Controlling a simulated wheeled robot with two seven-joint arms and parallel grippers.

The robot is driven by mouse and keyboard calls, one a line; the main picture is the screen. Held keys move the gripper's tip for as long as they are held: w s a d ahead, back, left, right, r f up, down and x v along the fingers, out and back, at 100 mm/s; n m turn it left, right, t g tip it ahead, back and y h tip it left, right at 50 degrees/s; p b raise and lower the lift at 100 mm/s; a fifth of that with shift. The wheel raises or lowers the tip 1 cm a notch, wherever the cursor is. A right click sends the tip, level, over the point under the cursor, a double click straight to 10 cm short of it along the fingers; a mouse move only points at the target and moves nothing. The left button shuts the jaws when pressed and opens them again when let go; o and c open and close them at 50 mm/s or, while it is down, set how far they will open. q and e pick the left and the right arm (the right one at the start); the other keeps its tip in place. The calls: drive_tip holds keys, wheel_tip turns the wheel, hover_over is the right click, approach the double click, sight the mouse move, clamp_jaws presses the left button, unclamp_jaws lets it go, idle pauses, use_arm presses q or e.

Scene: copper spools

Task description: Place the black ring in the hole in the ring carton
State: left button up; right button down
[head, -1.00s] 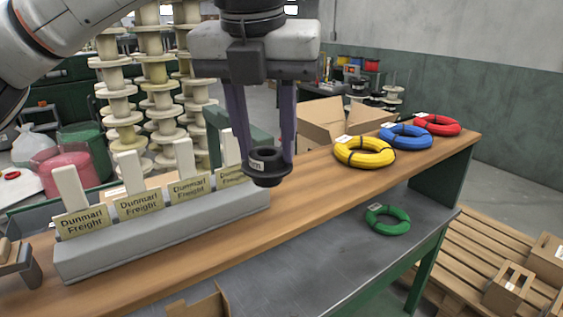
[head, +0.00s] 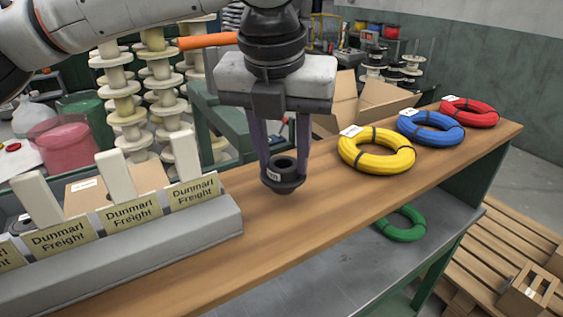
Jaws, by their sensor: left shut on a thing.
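My left gripper (head: 282,170) hangs pointing down over the bare wooden worktop, its two dark fingers shut on the black ring (head: 284,180). The ring is round with a central hole, a wider lower flange and a small white label. It seems held just above the wood; the exact gap is hard to tell. I cannot tell which carton is the ring carton: a cardboard carton (head: 90,189) stands behind the card rack, partly hidden, and an open cardboard box (head: 368,108) stands behind the worktop. My right gripper is not in view.
A grey rack (head: 150,245) with Dunmarl Freight cards stands left on the worktop (head: 345,220). Yellow (head: 376,160), blue (head: 430,131) and red (head: 468,116) coils lie right. A green coil (head: 402,225) lies on the lower shelf. A pallet (head: 490,262) is at lower right.

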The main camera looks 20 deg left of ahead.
use_arm(q)
drive_tip(key=shift+f, duration=0.9)
drive_tip(key=shift+f, duration=0.15)
drive_tip(key=o, duration=1)
